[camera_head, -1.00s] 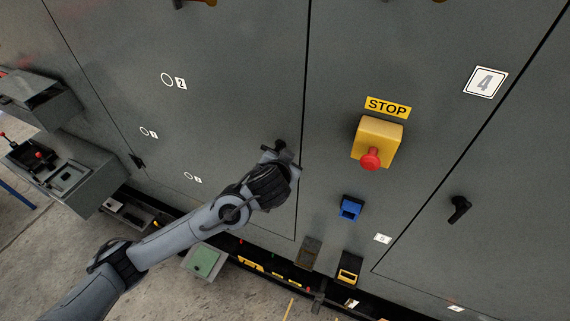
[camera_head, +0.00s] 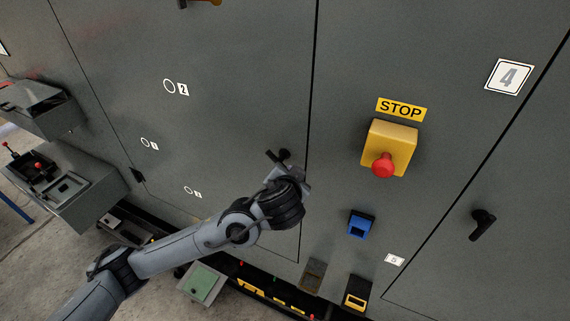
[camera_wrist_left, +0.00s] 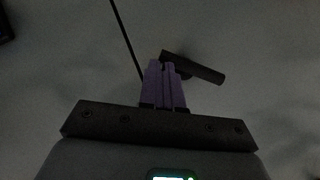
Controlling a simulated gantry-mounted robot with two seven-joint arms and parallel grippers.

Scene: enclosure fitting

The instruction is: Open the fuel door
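The fuel door, apparently the large grey panel (camera_head: 225,120), lies flush with the enclosure front. Its black handle (camera_head: 273,157) sits near the panel's right seam, partly hidden by my left gripper (camera_head: 284,171). In the left wrist view the purple fingers (camera_wrist_left: 164,85) are close together, with no clear gap. The dark handle (camera_wrist_left: 206,72) slants across just beyond their tips, down to the right. The fingers overlap it in the picture; I cannot tell whether they touch it. My right gripper is in neither view.
A yellow box with a red stop button (camera_head: 383,165) and a blue box (camera_head: 360,225) project right of the seam. Another black handle (camera_head: 482,225) is on the right panel. Grey boxes (camera_head: 75,185) project at the left.

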